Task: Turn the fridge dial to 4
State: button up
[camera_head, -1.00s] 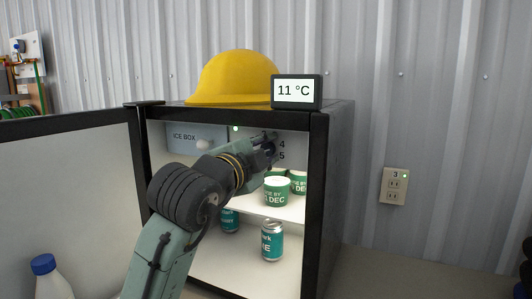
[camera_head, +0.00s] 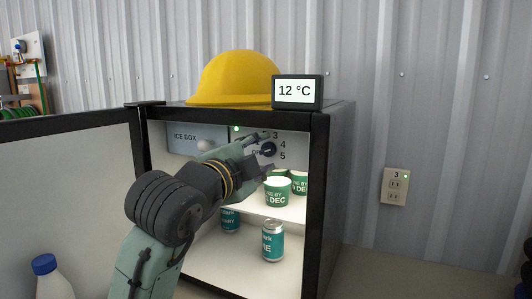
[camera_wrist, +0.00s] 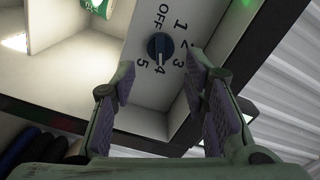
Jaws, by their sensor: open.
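The fridge dial (camera_head: 269,149) is a dark round knob on the control panel inside the open fridge, at upper right. In the wrist view the dial (camera_wrist: 160,46) is blue-black, ringed by OFF and the numbers 1 to 5. Its pale mark appears to point at 4. My gripper (camera_head: 261,154) is open and empty, left of and in front of the dial. In the wrist view my gripper's two fingers (camera_wrist: 162,68) stand apart on either side below the dial, with no visible contact. The small display (camera_head: 297,91) on the fridge top reads 12 °C.
Tubs (camera_head: 278,192) stand on the shelf just below the dial, and cans (camera_head: 273,241) stand lower down. The ice box (camera_head: 190,138) is left of the panel. The open fridge door (camera_head: 70,190) fills the left. A yellow hard hat (camera_head: 235,78) lies on top.

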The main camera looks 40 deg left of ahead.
jog(key=v, duration=0.8)
jog(key=shift+s, duration=0.4)
jog(key=shift+d+f, duration=0.1)
jog(key=shift+d, duration=0.05)
